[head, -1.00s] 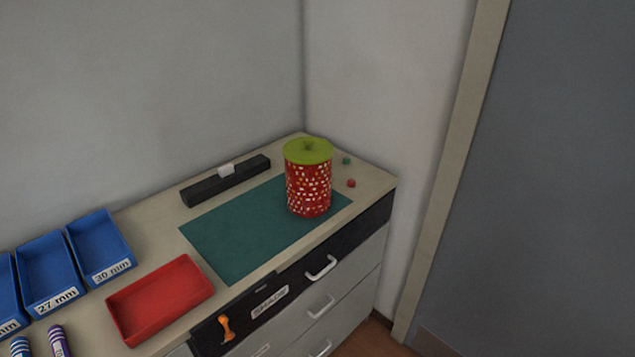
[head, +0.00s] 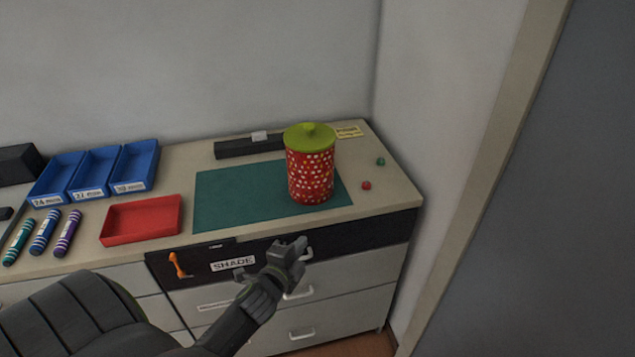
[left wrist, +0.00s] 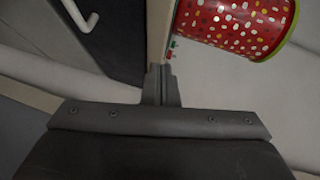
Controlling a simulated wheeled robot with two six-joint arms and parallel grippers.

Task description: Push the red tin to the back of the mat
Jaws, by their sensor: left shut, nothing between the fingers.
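The red tin (head: 311,178) has pale dots and a green lid with a knob. It stands upright on the right part of the dark green mat (head: 238,196), near the mat's front edge. My left gripper (head: 297,245) is shut and empty in front of the drawer fronts, below the counter top in the head view, apart from the tin. In the left wrist view the shut fingers (left wrist: 161,84) point towards the counter edge, and the tin (left wrist: 236,22) shows at the upper right. My right gripper is not in view.
A black bar (head: 249,146) lies behind the mat by the wall. A red tray (head: 141,221) and blue bins (head: 96,172) stand to the left. Two small beads, red (head: 366,185) and green (head: 380,161), lie right of the tin. A drawer handle (head: 299,291) sticks out below.

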